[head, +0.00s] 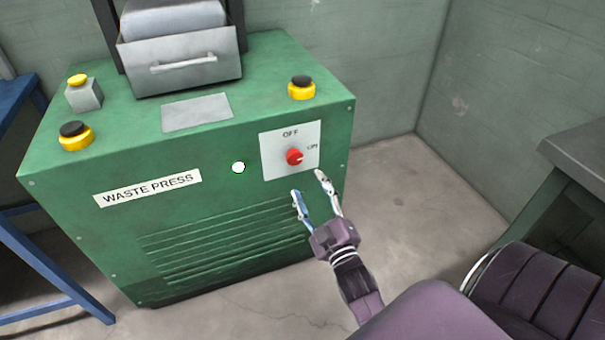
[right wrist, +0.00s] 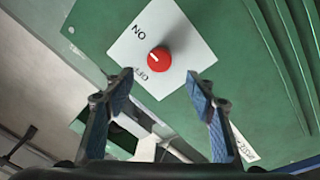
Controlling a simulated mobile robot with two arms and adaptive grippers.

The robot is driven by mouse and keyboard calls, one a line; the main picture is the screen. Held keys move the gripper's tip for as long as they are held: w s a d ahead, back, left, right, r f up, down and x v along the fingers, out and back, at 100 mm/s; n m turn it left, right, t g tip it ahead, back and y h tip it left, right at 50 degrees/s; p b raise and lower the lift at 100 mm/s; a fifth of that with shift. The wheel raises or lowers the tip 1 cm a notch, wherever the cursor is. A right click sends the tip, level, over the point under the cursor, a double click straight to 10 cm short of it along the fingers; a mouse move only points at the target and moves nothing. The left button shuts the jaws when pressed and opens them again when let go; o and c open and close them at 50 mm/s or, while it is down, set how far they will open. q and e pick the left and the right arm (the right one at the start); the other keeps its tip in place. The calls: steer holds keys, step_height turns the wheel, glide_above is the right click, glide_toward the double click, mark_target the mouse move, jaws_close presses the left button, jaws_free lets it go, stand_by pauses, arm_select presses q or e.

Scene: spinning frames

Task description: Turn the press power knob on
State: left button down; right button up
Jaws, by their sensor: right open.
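The green waste press (head: 215,205) has a white plate (head: 270,170) on its front, marked OFF at the top and ON at the right. The red power knob (head: 294,157) sits on this plate. In the right wrist view the knob (right wrist: 159,59) shows a pale mark that seems to point between the two labels. My right gripper (head: 308,183) is open and empty, just below the plate in the head view. In the right wrist view its fingers (right wrist: 162,82) are spread on either side below the knob, apart from it. My left gripper is not in view.
A white round light (head: 238,168) is left of the plate. Yellow-and-black buttons (head: 301,88) stand on the press top near a metal drawer (head: 180,60). A blue frame (head: 40,262) stands at left, a grey-topped table (head: 580,150) at right. Floor right of the press is clear.

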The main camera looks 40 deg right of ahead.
steer(key=shift+v, duration=1.2)
steer(key=shift+f, duration=0.1)
